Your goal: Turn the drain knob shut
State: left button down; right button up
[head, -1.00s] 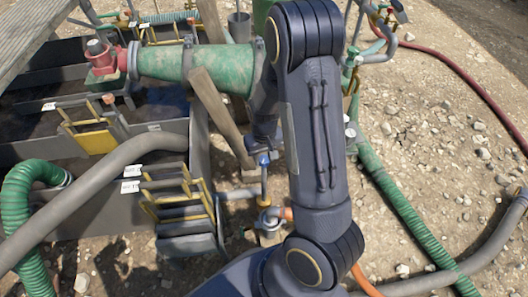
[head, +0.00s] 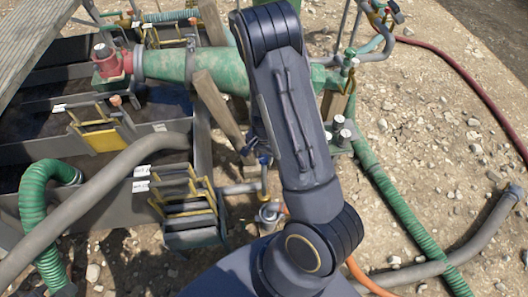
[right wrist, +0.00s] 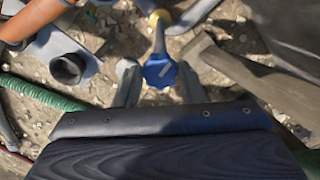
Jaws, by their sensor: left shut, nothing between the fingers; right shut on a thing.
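The drain knob (right wrist: 160,71) is a blue, lobed knob on a thin stem in the right wrist view. My right gripper (right wrist: 159,82) has one finger on each side of it and is shut on it. In the head view the knob (head: 264,160) shows as a small blue patch above a yellowish stem, largely hidden by my right arm and gripper. How far the knob is turned cannot be told. My left gripper is in neither view.
A wooden post (head: 219,110) leans close to the knob on its left. A grey hose (head: 95,205) and the tank with yellow-framed plates (head: 184,200) lie to the left. A green hose (head: 400,215) runs over gravel at right.

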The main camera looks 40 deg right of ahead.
aim_at(264, 158)
jog(key=shift+m+p, duration=0.45)
jog(key=shift+m, duration=0.65)
jog(key=o, duration=1)
jog(key=shift+r, duration=0.1)
notch_tip(264, 158, up, 8)
jog(key=p, duration=0.3)
